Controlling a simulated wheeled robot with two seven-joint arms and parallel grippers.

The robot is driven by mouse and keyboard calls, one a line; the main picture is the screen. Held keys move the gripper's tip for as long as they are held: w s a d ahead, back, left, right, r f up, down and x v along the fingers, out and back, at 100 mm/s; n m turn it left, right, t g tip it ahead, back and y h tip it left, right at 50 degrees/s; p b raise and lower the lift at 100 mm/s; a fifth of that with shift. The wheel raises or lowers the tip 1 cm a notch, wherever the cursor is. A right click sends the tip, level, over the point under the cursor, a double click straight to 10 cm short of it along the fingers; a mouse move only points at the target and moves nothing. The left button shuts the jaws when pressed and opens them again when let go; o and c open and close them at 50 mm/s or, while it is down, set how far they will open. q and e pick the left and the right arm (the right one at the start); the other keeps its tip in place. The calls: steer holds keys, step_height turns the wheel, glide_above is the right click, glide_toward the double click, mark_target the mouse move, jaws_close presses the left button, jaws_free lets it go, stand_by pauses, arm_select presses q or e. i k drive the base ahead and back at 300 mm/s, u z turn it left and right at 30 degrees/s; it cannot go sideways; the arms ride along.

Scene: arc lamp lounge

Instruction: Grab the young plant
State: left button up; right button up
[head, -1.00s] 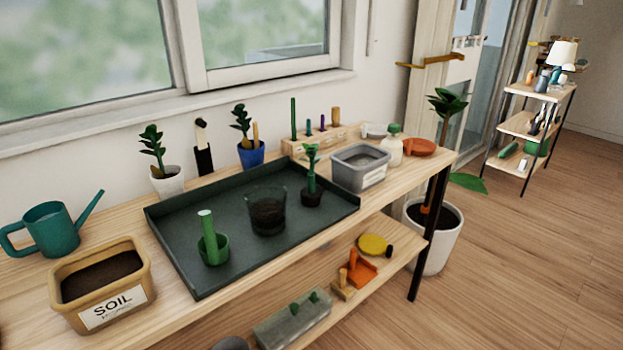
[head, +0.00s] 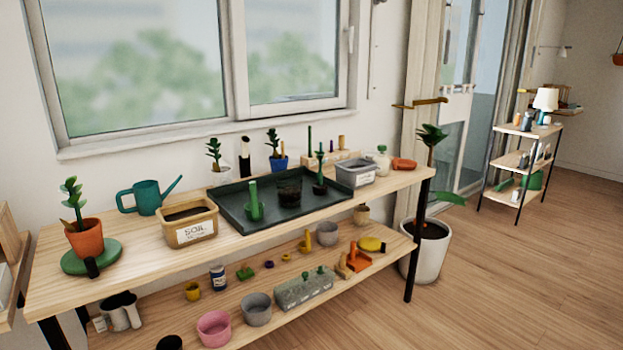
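A young plant (head: 320,176) with a green stem and a dark root clump stands upright in the right part of the dark green tray (head: 247,226) on the wooden bench. A clear pot of dark soil (head: 289,193) stands to its left in the tray. A green pot-shaped thing with an upright handle (head: 255,203) stands further left in the tray. Neither of my grippers is in view.
A soil bin (head: 190,233), a teal watering can (head: 146,197) and a plant in a terracotta pot (head: 86,238) stand left of the tray. A grey tub (head: 358,172) is right of it. The lower shelf (head: 230,284) holds several pots. Floor is clear at right.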

mark_target(319, 188)
steer(key=u, duration=0.7)
steer(key=i, duration=1.35)
steer(key=z, duration=0.45)
